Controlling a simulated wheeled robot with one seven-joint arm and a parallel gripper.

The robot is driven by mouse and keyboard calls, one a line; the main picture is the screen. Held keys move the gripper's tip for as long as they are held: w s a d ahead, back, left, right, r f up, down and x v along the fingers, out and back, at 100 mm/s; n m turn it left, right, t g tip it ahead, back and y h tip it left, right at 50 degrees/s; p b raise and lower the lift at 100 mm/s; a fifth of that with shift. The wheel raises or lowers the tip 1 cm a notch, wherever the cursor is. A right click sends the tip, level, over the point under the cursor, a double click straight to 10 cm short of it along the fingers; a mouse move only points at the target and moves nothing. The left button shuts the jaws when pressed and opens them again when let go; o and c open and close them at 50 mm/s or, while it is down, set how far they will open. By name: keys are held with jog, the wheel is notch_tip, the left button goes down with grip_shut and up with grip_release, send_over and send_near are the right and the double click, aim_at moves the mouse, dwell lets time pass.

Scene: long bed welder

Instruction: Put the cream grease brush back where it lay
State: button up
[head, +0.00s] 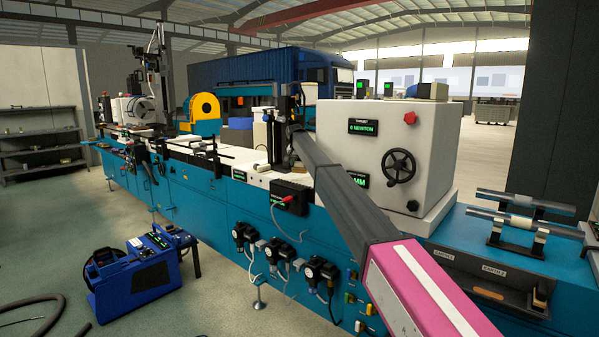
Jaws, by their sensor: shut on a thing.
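My arm reaches from the lower right to the welder's bed. My gripper (286,163) is at its far end, small and dark, low over the white bed top beside the big white headstock. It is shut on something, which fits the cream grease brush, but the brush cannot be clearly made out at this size. The gripper's fingers blend with the dark upright parts behind them. Whether the held thing touches the bed top, I cannot tell.
The long teal welder bed (205,205) runs to the back left. The white headstock (375,135) with a handwheel (399,167) stands right of my gripper. A black box with a red knob (289,198) sits at the bed's front edge. A blue unit (140,275) stands on the floor.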

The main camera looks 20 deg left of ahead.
aim_at(299, 167)
jog(key=shift+w+d+f, duration=0.1)
jog(key=shift+f, duration=2)
jog(key=o, duration=1)
jog(key=v, duration=1.2)
